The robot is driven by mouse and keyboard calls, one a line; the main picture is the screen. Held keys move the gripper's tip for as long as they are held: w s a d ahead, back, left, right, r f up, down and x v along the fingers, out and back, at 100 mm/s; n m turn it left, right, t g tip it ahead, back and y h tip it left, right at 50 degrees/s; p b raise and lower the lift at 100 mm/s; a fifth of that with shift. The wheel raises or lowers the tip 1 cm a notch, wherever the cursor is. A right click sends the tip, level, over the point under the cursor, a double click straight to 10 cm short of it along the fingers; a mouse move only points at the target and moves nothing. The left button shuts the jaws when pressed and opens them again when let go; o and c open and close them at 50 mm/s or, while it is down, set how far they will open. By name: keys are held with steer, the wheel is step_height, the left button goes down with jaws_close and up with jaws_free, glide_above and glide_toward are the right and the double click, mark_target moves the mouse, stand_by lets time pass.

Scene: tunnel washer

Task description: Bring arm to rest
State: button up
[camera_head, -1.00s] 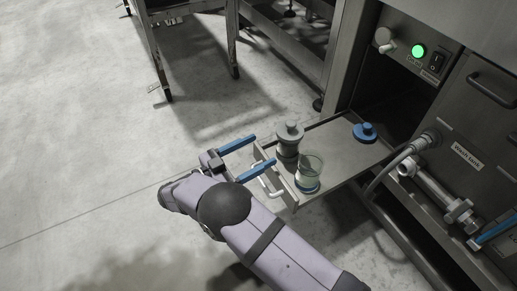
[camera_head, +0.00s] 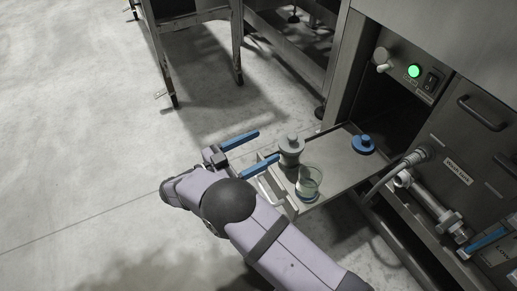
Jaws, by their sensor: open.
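My gripper (camera_head: 250,150) is open and empty, its two blue fingers spread apart. It is at the left end of a pulled-out drawer shelf (camera_head: 335,165), and its nearer finger overlaps the drawer's front edge in the picture. I cannot tell whether it touches. My arm reaches up from the bottom of the view to the gripper.
A grey lidded canister (camera_head: 291,151) and a clear glass beaker (camera_head: 308,184) stand on the shelf close to my gripper. A blue cap (camera_head: 363,144) lies farther back. The machine's control panel (camera_head: 411,71) has a lit green light. Open floor (camera_head: 70,120) is at the left.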

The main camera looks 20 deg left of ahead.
step_height(320, 180, up, 7)
steer(key=p, duration=0.5)
steer(key=shift+f, duration=0.1)
